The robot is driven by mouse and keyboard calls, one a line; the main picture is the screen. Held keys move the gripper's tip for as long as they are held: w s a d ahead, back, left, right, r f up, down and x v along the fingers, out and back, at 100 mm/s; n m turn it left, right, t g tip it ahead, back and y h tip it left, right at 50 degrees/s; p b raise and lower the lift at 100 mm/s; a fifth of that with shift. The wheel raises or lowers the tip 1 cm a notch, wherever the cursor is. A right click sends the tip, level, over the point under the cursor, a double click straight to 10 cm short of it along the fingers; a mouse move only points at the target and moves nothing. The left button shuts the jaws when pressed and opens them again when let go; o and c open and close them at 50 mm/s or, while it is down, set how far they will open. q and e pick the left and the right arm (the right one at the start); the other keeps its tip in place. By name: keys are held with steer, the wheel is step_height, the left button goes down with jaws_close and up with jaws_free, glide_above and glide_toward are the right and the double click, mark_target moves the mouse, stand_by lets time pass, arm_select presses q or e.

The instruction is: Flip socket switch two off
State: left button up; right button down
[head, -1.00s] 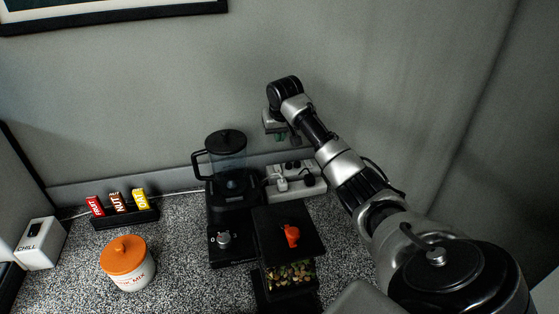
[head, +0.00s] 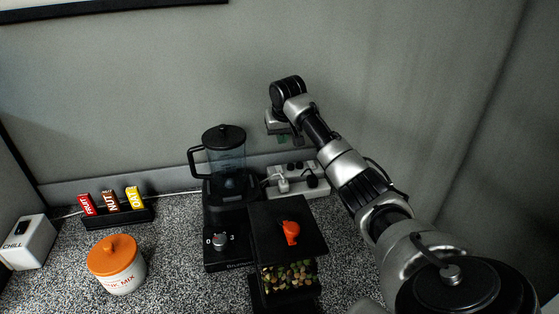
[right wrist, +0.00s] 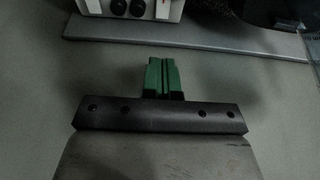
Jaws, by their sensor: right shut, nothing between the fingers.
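A white socket block (head: 290,188) stands at the back of the counter against the wall, right of the blender. Plugs sit in it, a white one on the left and a black one on the right; its switches are too small to read. Its edge also shows at the top of the right wrist view (right wrist: 88,9), with dark round parts on it. My right gripper (head: 284,139) is above the socket block in the head view, apart from it. Its green fingertips (right wrist: 162,76) are together and empty, in front of the wall. My left gripper is out of view.
A black blender (head: 225,165) stands left of the socket block. A dispenser with a red-orange knob (head: 291,232) stands in front of it. An orange-lidded jar (head: 116,265), a bar rack (head: 120,217) and a white CHILL box (head: 28,243) stand at left.

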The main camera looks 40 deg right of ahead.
mark_target(279, 166)
steer(key=p+x, duration=0.1)
steer(key=x, duration=0.9)
steer(key=shift+s+a, duration=0.2)
steer(key=shift+w+d+f, duration=0.1)
steer(key=shift+f, duration=0.65)
